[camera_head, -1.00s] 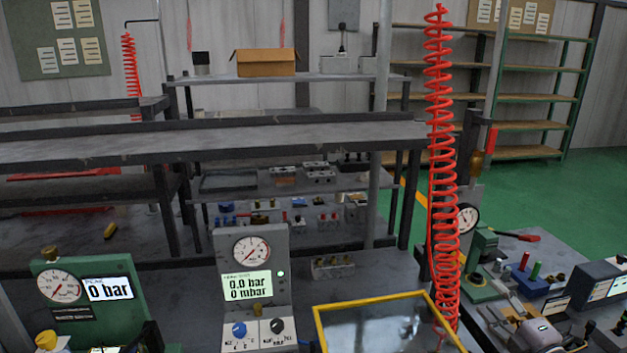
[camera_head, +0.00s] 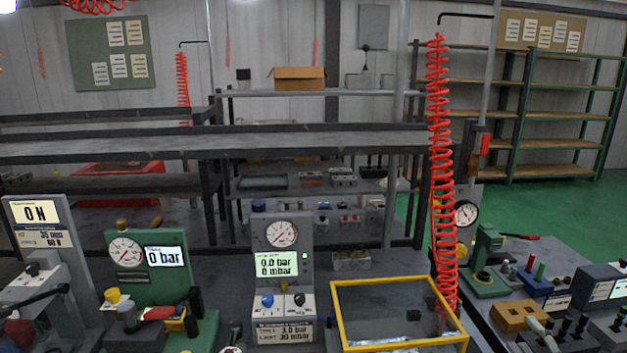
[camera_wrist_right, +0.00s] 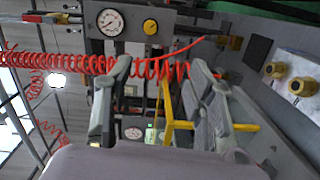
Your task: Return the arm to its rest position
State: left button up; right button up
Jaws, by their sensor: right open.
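My right gripper (camera_wrist_right: 159,68) shows in the right wrist view with its two grey fingers spread apart. Nothing is held between them. The red coiled hose (camera_wrist_right: 75,63) runs across the view behind the fingertips, and part of a yellow frame (camera_wrist_right: 166,105) shows between the fingers. I cannot tell how far the hose is from the fingers. I cannot make out my right gripper clearly in the head view. My left gripper is not in view.
In the head view, a yellow-framed bin (camera_head: 338,318) stands front centre beside the hanging red hose (camera_head: 439,150). A grey gauge station (camera_head: 283,235) and a green one (camera_head: 126,268) stand left of it. Tools and blocks crowd the right bench. Green floor (camera_head: 560,205) is clear behind.

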jog(key=s+a+f+m+g+h, duration=0.3)
jog(key=s+a+f+m+g, duration=0.5)
jog(key=s+a+f+m, duration=0.5)
jog(key=s+a+f+m+g+y, duration=0.1)
jog(key=s+a+f+g+y, duration=0.15)
jog(key=s+a, duration=0.4)
jog(key=s+a+f+m+g+y, duration=0.1)
jog(key=s+a+g, duration=0.3)
jog(key=s, duration=0.5)
notch_tip(320, 180, down, 27)
jog(key=s, duration=0.2)
jog(key=s+d+f+g, duration=0.1)
jog(key=s+f, duration=0.7)
jog(key=s+d+f+g, duration=0.1)
jog(key=s+d+f, duration=0.1)
jog(key=s+f, duration=0.5)
jog(key=shift+s+d+f+n, duration=0.25)
jog(key=shift+s+f+n, duration=0.1)
jog(key=shift+s, duration=0.3)
